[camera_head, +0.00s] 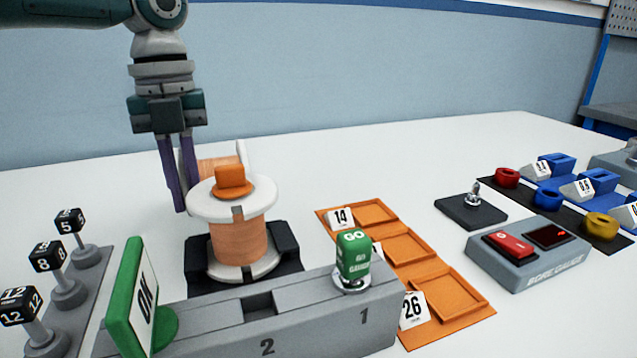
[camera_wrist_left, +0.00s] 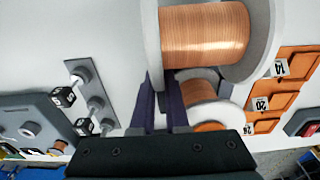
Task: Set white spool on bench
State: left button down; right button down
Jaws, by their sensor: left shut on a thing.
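A white-flanged spool wound with copper wire (camera_head: 220,164) is on its side behind another spool, partly hidden. It shows large in the left wrist view (camera_wrist_left: 205,35). My left gripper (camera_head: 180,195) points down with its fingers shut on that spool's left flange. The fingers also show in the left wrist view (camera_wrist_left: 160,100). Whether this spool touches the white bench (camera_head: 400,160) cannot be told. The nearer spool (camera_head: 240,243), also white-flanged with copper wire, stands upright on a dark base (camera_head: 286,245), with an orange knob (camera_head: 233,180) on top. My right gripper is not in view.
Numbered pegs (camera_head: 70,290) stand left; orange trays (camera_head: 405,250) and a bore gauge box (camera_head: 528,252) lie right. The bench behind is clear.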

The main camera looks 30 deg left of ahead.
pick_arm(q)
jog(key=shift+f, duration=0.65)
jog(key=c, duration=0.9)
grip_release()
jog(key=shift+f, duration=0.1)
